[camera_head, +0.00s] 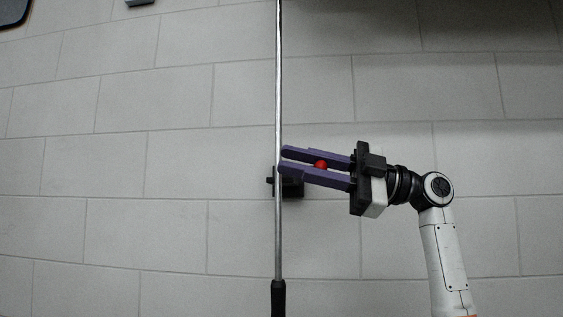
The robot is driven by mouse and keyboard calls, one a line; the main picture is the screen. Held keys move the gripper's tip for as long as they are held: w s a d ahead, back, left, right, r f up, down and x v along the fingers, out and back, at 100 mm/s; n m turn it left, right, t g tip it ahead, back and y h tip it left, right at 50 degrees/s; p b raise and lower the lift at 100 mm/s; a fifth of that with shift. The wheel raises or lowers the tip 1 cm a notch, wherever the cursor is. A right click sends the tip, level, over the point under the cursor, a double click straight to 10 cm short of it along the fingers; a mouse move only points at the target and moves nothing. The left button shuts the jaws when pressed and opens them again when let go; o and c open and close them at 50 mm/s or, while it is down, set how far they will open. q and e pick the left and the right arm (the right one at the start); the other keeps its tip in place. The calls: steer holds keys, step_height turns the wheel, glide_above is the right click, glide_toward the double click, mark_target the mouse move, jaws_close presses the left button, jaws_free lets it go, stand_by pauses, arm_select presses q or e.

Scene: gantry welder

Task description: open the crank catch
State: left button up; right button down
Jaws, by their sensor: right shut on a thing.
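The crank catch shows as a small dark block (291,188) at the thin upright metal rod (278,80), near the picture's middle. A red ball-shaped knob (320,165) shows between the purple fingers of my right gripper (282,160). The gripper comes in from the right, and its fingers are closed on the red knob, with the tips reaching to the rod. The fingers hide part of the catch and whatever joins the knob to it. My left gripper is not in view.
The rod runs from the top edge down to a black sleeve (278,298) at the bottom. Grey floor tiles (120,230) fill the background and look clear. Dark objects show at the top left corner (14,12) and top edge (138,3).

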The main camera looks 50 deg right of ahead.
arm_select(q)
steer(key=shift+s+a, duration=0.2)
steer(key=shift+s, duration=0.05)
arm_select(e)
steer(key=shift+s+d+n+g+y, duration=0.2)
steer(key=shift+s+n+g+y, duration=0.1)
steer(key=shift+g, duration=0.1)
steer(key=c, duration=1.6)
jaws_free()
steer(key=shift+w, duration=0.1)
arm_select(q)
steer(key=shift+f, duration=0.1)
